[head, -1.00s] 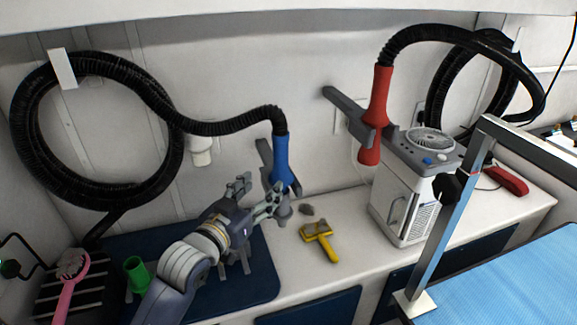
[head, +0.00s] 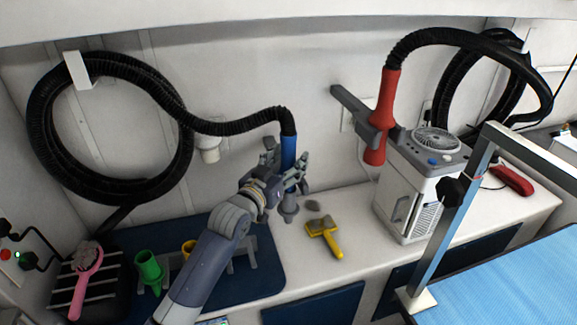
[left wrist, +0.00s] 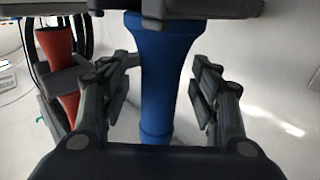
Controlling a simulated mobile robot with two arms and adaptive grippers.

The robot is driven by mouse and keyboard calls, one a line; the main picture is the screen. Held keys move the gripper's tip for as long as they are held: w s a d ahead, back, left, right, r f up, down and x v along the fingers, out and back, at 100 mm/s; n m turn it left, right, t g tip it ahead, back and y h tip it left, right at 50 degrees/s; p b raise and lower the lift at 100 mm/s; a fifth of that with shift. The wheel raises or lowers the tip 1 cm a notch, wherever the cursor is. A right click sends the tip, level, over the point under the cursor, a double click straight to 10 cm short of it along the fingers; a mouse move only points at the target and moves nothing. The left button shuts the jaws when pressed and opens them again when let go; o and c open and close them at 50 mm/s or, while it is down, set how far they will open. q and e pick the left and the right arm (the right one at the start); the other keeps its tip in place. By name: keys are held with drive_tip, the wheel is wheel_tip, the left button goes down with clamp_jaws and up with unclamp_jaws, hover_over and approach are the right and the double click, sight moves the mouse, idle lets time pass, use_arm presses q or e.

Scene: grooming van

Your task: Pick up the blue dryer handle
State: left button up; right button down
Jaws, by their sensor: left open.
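The blue dryer handle (head: 289,150) stands upright in its grey wall holder, with a black hose joined to its top. My left gripper (head: 285,180) is at the handle and hides its lower part in the head view. In the left wrist view the blue handle (left wrist: 162,75) stands between the two open fingers of the left gripper (left wrist: 165,100). A gap shows on each side of the handle, so the fingers appear apart from it. My right gripper is not in view.
A red dryer handle (head: 384,110) hangs in another holder to the right, beside a white machine (head: 408,195). A yellow brush (head: 324,236) lies on the white counter. A pink brush (head: 86,278) and a green cup (head: 148,268) are at the left. Coiled black hose (head: 40,130) hangs on the wall.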

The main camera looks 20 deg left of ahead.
use_arm(q)
drive_tip(key=shift+w, duration=0.35)
drive_tip(key=shift+s, duration=0.1)
drive_tip(key=c, duration=1.3)
drive_tip(key=shift+r, duration=0.1)
